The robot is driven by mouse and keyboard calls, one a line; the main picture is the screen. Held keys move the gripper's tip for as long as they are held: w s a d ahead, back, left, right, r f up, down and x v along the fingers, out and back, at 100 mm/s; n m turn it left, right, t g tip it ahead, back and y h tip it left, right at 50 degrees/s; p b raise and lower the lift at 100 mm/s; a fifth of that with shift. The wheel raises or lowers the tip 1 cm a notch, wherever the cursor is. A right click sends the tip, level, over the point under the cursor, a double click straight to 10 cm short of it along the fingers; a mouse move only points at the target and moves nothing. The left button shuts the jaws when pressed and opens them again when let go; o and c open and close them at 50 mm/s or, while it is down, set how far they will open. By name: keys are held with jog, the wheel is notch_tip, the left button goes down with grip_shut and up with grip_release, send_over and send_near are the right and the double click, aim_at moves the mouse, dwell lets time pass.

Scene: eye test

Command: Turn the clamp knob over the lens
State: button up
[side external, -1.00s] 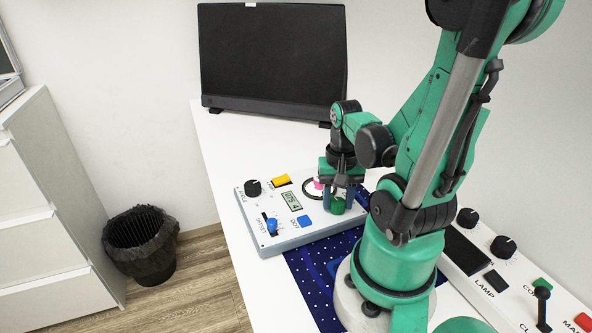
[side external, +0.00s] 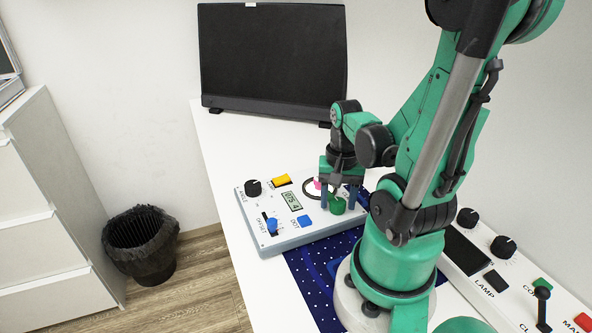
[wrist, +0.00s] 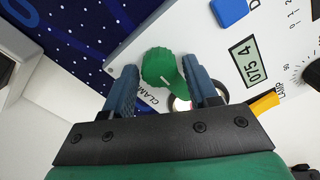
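The green clamp knob (side external: 337,207) stands on the grey instrument panel (side external: 290,237), near its right end. In the wrist view the knob (wrist: 160,68) has a white pointer mark and part of the word CLAMP printed beside it. My gripper (side external: 338,203) points down over it, with one blue finger on each side. In the wrist view my gripper (wrist: 160,72) is open around the knob, with a gap on the left; contact on the right is unclear. A dark ring with pink inside, perhaps the lens (side external: 311,188), lies just behind the knob, partly hidden by my gripper.
The panel also has a black dial (side external: 253,188), a yellow switch (side external: 281,181), a display (side external: 292,201), a blue slider (side external: 272,225) and a blue button (side external: 305,221). A monitor (side external: 272,60) stands behind. Another control panel (side external: 500,280) is at right.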

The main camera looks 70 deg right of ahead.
aim_at(338, 201)
jog(key=shift+r, duration=0.15)
jog(key=shift+r, duration=2.65)
jog(key=w+a+n+t, duration=0.1)
jog(key=w+n, duration=0.1)
jog(key=w+a+n+h, duration=0.1)
jog(key=w+n, duration=0.1)
jog(key=w, duration=0.1)
jog(key=w+a+r+n+t, duration=0.1)
jog(key=w+a+n, duration=0.1)
jog(key=w, duration=0.1)
jog(key=shift+r+n+t, duration=0.1)
jog(key=shift+n+t, duration=0.2)
jog(key=shift+n, duration=0.1)
jog(key=w+a+r+n+t+y, duration=0.1)
jog(key=w+a+r+n+t, duration=0.2)
jog(key=w+a+n, duration=0.3)
jog(key=a+n+t, duration=0.1)
jog(key=a+n, duration=0.1)
jog(key=a, duration=0.2)
jog(key=shift+w+r+t, duration=0.15)
jog(key=shift+w+t, duration=0.15)
jog(key=shift+w, duration=0.05)
